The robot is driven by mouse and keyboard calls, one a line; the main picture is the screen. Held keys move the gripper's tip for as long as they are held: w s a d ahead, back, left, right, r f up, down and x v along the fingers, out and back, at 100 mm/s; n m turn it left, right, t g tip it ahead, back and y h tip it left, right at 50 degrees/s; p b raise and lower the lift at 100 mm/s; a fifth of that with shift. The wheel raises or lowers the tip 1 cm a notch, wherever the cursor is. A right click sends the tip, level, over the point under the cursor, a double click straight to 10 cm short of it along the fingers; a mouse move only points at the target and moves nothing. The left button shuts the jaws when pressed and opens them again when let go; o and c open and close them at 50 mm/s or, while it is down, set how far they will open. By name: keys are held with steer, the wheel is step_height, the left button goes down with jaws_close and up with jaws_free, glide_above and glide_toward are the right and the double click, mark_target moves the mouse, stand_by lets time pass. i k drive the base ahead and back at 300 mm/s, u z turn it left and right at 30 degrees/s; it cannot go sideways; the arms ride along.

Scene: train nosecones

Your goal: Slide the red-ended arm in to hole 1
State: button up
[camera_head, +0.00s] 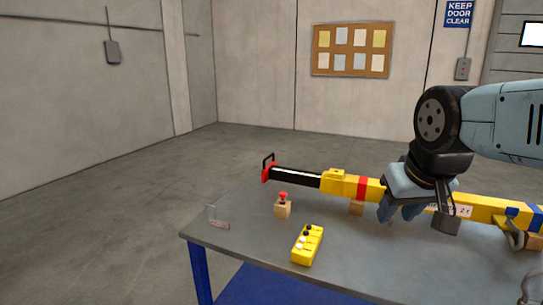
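A long yellow beam (341,184) with red and blue bands lies along the table. From its left end sticks a black arm (296,177) with a red end (267,174) and a black loop handle on top. My gripper (400,212) is over the middle of the beam, pointing down, and its blue-grey fingers hide part of it. I cannot tell whether the fingers touch the beam or how far apart they are. The holes and their numbers cannot be made out.
The grey table (255,240) bears a yellow control box (307,244) with knobs, a wooden block with a red button (283,207), and a small clear stand (217,218) near its left corner. The floor left of the table is clear.

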mark_target(273, 172)
steer(key=k, duration=0.5)
steer(key=u, duration=0.4)
steer(key=i, duration=1.7)
steer(key=z, duration=0.15)
